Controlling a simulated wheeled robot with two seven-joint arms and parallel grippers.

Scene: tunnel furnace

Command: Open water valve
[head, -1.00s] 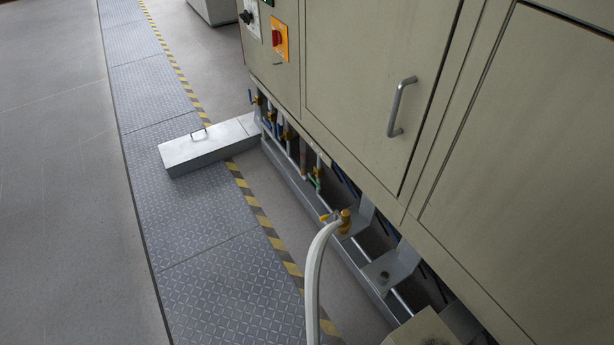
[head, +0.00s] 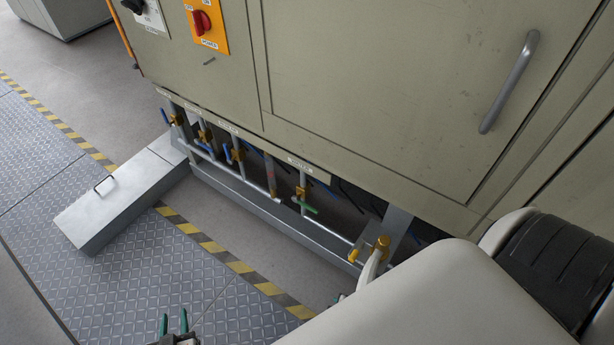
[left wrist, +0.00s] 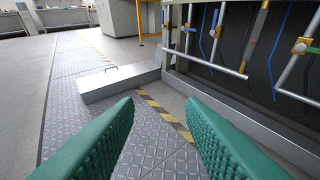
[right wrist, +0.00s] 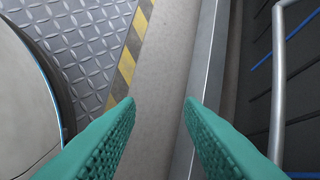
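Under the beige furnace cabinet (head: 370,100), several brass valves sit on vertical pipes: blue-handled ones (head: 235,153) at left and a green-handled one (head: 308,207) to their right. I cannot read their labels to tell which is the water valve. The left wrist view shows blue-handled valves (left wrist: 214,24) and the green-handled one (left wrist: 304,46). My left gripper (head: 174,322) is open and empty, left of and apart from the valves. My right gripper (right wrist: 160,102) is open and empty, mostly hidden in the head view.
A grey metal box cover (head: 118,197) with a handle lies on the floor by the first valves. A low metal channel (head: 240,198) runs along the cabinet's foot. Above are a red switch (head: 201,23) and a door handle (head: 509,82).

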